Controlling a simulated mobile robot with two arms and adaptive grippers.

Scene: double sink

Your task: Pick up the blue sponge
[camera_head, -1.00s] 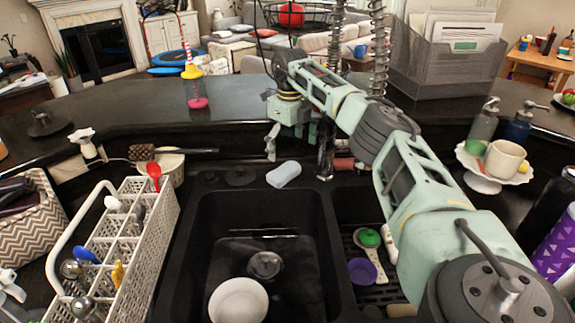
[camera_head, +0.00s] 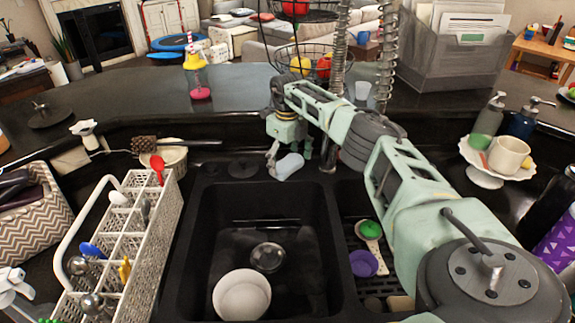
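The pale blue sponge (camera_head: 289,167) lies on the dark ledge behind the left sink basin (camera_head: 192,235), near its back right corner. My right gripper (camera_head: 290,155) has come down from behind to the sponge. One finger is at the sponge's left end and the other parts are behind and to its right. The fingers look spread, with the sponge between or just in front of them. I cannot see whether they touch it. My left gripper is not in view.
A white bowl (camera_head: 242,295) sits in the left basin. A white dish rack (camera_head: 137,240) stands at left. A purple cup (camera_head: 363,263) and a green-topped brush (camera_head: 370,229) are in the right basin. A cake stand (camera_head: 485,177) holds a mug (camera_head: 508,153).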

